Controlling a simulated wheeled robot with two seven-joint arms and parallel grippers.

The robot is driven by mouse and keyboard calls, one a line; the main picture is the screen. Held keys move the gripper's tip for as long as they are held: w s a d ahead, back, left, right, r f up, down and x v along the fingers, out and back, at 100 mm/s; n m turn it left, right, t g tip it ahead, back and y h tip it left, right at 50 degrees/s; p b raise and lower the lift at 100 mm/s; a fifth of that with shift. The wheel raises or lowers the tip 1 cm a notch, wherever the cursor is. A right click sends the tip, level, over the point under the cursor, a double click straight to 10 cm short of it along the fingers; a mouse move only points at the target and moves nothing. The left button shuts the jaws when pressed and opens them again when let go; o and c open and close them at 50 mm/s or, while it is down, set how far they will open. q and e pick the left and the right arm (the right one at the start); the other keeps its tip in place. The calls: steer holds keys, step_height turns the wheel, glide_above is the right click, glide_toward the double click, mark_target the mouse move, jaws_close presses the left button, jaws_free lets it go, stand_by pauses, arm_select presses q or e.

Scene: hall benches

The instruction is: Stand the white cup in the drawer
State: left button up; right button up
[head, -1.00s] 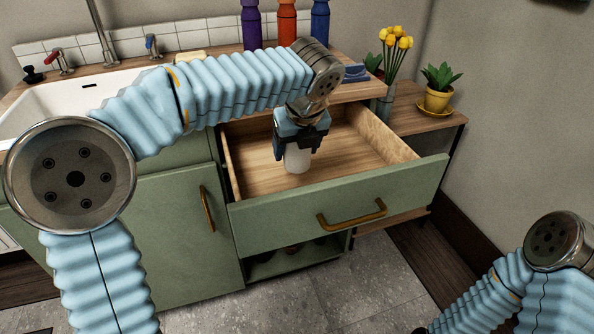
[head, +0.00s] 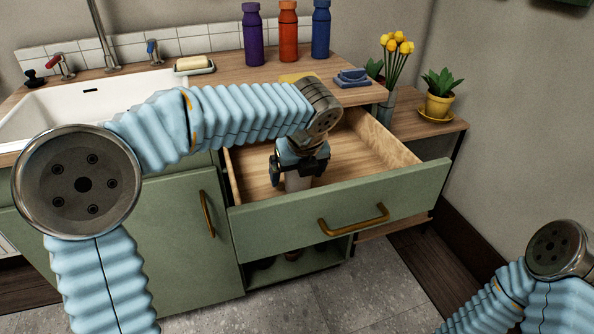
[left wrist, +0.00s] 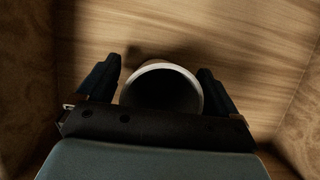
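The white cup (head: 298,184) stands upright inside the open drawer (head: 340,200), toward its left part, and appears to be on the wooden floor. My left gripper (head: 299,172) reaches down over it from above. In the left wrist view the cup's round white rim (left wrist: 165,67) lies between the two dark fingers of the left gripper (left wrist: 160,80). The fingers look spread, with a narrow gap at the left of the rim and almost none at the right. My right gripper is out of view; only part of the right arm shows at the lower right.
A side shelf with a potted plant (head: 440,92) and yellow flowers stands right. The drawer's right part is bare.

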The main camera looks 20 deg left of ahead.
arm_select(q)
steer(key=shift+r, duration=0.1)
steer(key=p+v, duration=0.1)
steer(key=v, duration=1.1)
steer(key=shift+p, duration=0.35)
steer(key=shift+r, duration=0.1)
stand_by(0.5)
